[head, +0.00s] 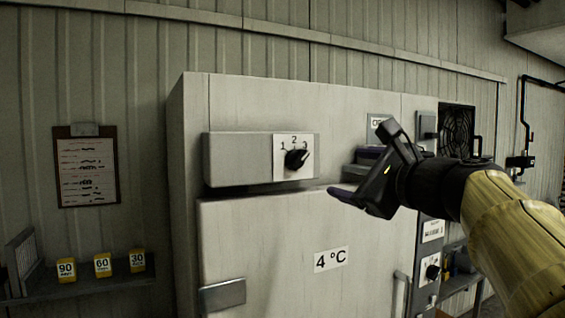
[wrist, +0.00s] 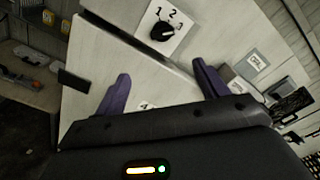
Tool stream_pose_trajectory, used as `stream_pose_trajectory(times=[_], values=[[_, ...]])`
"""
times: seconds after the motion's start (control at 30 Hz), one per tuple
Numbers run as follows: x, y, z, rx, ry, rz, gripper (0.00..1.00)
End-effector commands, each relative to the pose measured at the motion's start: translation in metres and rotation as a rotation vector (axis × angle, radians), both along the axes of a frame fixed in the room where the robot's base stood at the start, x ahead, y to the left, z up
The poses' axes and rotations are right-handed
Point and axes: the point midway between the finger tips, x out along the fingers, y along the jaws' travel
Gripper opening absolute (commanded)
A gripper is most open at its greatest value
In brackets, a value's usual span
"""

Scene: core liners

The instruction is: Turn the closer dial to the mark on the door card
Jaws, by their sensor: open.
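The closer dial (head: 296,159) is a black knob on a white plate marked 1, 2 and 3, on a grey box (head: 236,158) above the cold-room door. Its pointer is turned toward the 3 side. The dial also shows at the top of the wrist view (wrist: 162,31). A card reading "4 °C" (head: 331,260) is on the pale door (head: 262,238); in the wrist view it is mostly hidden by my gripper. My gripper (head: 360,160) is open and empty, to the right of the dial and apart from it. Its purple fingers (wrist: 160,90) are spread below the dial in the wrist view.
A clipboard (head: 87,172) hangs on the left wall. A shelf (head: 100,284) below it holds yellow tags marked 90, 60 and 30. A door handle (head: 222,295) is at lower left of the door. Panels and a fan (head: 457,130) are right of the door, partly behind my arm.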

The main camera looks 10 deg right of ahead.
Motion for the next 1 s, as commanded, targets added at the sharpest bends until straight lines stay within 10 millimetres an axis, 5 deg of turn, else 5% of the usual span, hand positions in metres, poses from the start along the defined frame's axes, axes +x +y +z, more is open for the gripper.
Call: stream_pose_trajectory(times=[0.47,1.0], values=[[0.003,0.001,0.008,0.020,-0.012,0.002,0.73],[0.083,0.028,0.009,0.020,-0.010,0.004,0.73]])
